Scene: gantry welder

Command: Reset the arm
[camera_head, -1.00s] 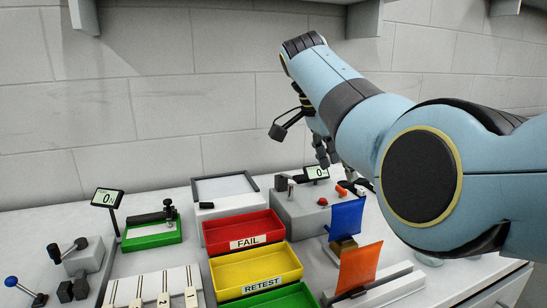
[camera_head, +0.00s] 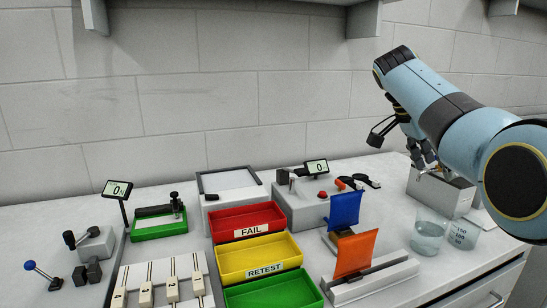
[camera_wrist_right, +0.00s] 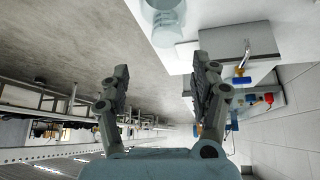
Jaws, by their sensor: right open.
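My right arm, light blue and dark grey, comes in from the right side of the head view, above the bench. My right gripper (camera_head: 423,157) hangs over the right back part of the bench, close to a grey box (camera_head: 440,194); I cannot tell if it touches the box. In the right wrist view my right gripper (camera_wrist_right: 162,82) has its two dark fingers wide apart, with nothing between them. My left gripper is in neither view.
Two glass beakers, one (camera_head: 428,236) holding liquid, stand near the right arm. Blue (camera_head: 345,210) and orange (camera_head: 355,253) panels stand left of them. Red (camera_head: 272,213), yellow (camera_head: 285,247) and green (camera_head: 300,292) trays fill the middle. A shelf bracket (camera_head: 363,18) hangs above.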

